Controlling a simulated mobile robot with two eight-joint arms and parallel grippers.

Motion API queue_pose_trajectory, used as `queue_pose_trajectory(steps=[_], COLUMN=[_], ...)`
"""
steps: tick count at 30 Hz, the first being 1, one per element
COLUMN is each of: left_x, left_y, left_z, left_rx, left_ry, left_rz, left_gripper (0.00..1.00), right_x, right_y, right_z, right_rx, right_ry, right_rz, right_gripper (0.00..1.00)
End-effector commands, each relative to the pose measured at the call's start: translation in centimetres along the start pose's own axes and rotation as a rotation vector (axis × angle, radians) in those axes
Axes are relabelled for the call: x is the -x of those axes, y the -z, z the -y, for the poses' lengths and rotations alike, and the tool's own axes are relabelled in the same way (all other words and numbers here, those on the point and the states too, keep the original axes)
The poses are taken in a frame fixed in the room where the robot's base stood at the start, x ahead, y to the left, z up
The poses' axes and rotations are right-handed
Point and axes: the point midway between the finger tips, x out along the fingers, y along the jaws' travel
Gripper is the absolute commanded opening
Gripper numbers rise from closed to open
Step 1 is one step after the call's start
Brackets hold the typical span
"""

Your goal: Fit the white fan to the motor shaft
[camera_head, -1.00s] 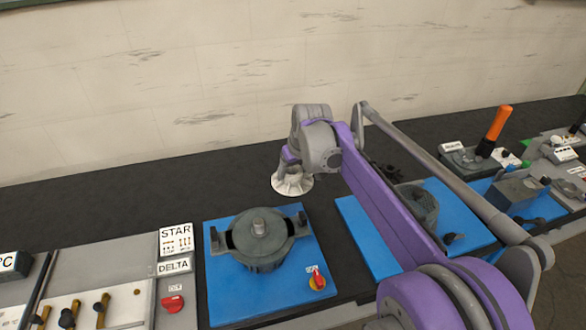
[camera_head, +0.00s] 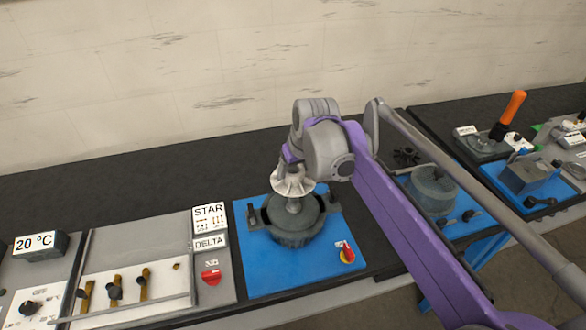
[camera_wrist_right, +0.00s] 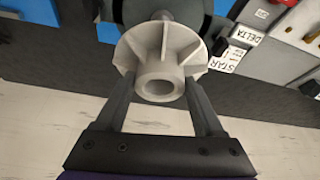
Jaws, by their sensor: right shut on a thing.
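The white fan (camera_head: 293,181) is held by my right gripper (camera_head: 291,168) just above the grey motor (camera_head: 292,227) on the blue plate (camera_head: 262,272). In the right wrist view the fan (camera_wrist_right: 162,55) sits between the two fingers of the right gripper (camera_wrist_right: 160,85), its hub bore facing the camera. Whether the fan touches the shaft I cannot tell. My left gripper is not in view.
Left of the motor is a panel with the STAR/DELTA labels (camera_head: 209,228) and a red switch (camera_head: 211,277). A red and yellow switch (camera_head: 346,251) is at the plate's front right. Another motor unit (camera_head: 433,190) stands to the right.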

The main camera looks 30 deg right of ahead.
Motion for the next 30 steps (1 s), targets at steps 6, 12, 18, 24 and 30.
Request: queue_pose_trajectory(steps=[6,12,18,24,30], left_x=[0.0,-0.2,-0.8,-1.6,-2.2], left_y=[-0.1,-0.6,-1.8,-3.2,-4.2], left_z=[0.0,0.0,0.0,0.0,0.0], left_rx=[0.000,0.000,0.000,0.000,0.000], left_ry=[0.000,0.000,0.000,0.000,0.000], left_rz=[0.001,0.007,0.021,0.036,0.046], left_gripper=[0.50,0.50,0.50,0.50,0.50], right_x=[0.0,-0.6,-2.0,-3.9,-5.2], right_y=[0.0,-0.3,-0.9,-1.7,-2.2], right_z=[0.0,0.0,0.0,0.0,0.0], right_rx=[0.000,0.001,0.000,0.000,0.000], right_ry=[0.000,0.000,0.001,0.000,0.001], right_rz=[0.000,0.002,0.004,0.004,0.003], right_gripper=[0.03,0.03,0.03,0.03,0.03])
